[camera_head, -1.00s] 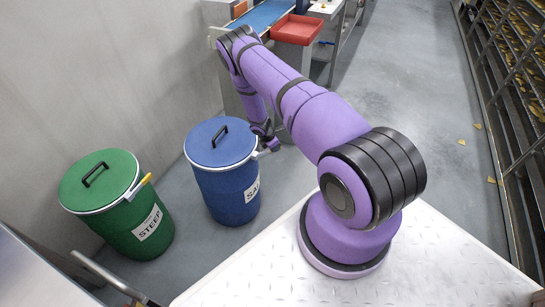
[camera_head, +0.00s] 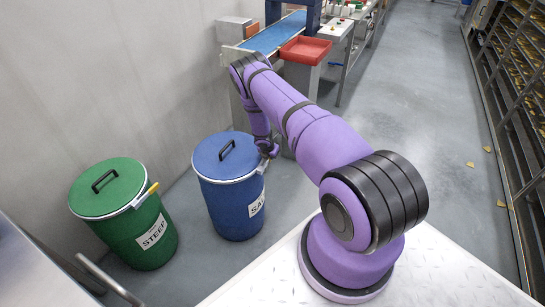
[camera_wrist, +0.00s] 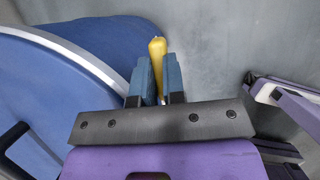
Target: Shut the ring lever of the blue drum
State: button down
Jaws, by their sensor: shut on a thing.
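The blue drum (camera_head: 229,205) stands upright by the wall, with a blue lid, a black lid handle and a pale metal ring around its rim. Its lid and ring (camera_wrist: 75,52) fill the left of the wrist view. The yellow ring lever (camera_wrist: 157,52) sticks up between the two blue fingers of my gripper (camera_wrist: 159,78), which are shut on it at the rim's side. In the head view my gripper (camera_head: 268,150) is at the drum's right rim, and the lever there is mostly hidden. I cannot tell how far the lever stands from the ring.
A green drum (camera_head: 125,225) marked STEEP, with its own yellow lever (camera_head: 145,195), stands left of the blue drum. A red tray (camera_head: 305,49) and a blue conveyor (camera_head: 272,38) are behind. Racks (camera_head: 515,90) line the right side. The floor between (camera_head: 420,100) is mostly open.

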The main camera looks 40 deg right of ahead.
jog(key=shift+w+a, duration=0.1)
dwell(0.3)
jog(key=c, duration=1.2)
grip_release()
jog(key=shift+r, duration=0.1)
jog(key=v, duration=1)
jog(key=shift+r, duration=0.3)
jog(key=shift+a, duration=0.1)
